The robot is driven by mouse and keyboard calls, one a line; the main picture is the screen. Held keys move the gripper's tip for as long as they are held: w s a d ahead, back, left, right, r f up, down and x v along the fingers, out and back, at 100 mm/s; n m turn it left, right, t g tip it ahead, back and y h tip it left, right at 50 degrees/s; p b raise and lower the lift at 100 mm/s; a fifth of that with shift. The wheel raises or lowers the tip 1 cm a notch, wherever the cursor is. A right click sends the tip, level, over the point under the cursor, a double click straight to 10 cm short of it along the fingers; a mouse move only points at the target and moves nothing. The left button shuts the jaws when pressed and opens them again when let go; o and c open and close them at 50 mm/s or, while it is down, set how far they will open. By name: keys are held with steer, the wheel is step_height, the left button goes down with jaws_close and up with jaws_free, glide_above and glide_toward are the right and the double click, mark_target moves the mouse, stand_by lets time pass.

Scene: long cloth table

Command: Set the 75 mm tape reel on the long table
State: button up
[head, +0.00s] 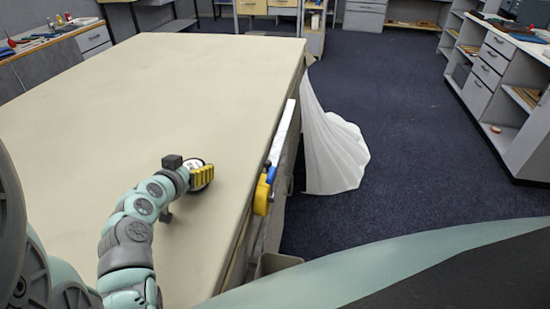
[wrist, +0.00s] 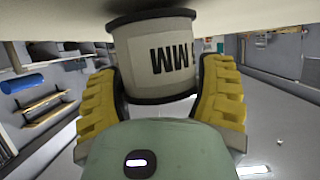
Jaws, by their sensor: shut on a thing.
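The tape reel (wrist: 155,58) is a pale drum with dark rims and the upside-down letters "MM" on its side. My gripper (head: 201,177) has its two yellow ribbed fingers shut on the reel, one on each side in the wrist view. In the head view only a small white and dark part of the reel (head: 194,162) shows behind the fingers. The long table (head: 170,90) has a bare cream top, and my gripper is over its right part. The reel is close to the tabletop; I cannot tell whether it touches.
A yellow and blue object (head: 263,190) is at the table's right edge, by a white strip (head: 284,132). White cloth (head: 331,150) hangs to the floor on the right. Shelving with drawers (head: 495,75) stands across the dark carpet. Most of the tabletop is clear.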

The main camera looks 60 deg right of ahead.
steer(key=shift+f+b, duration=0.45)
steer(key=shift+b, duration=0.15)
steer(key=shift+a+f, duration=0.1)
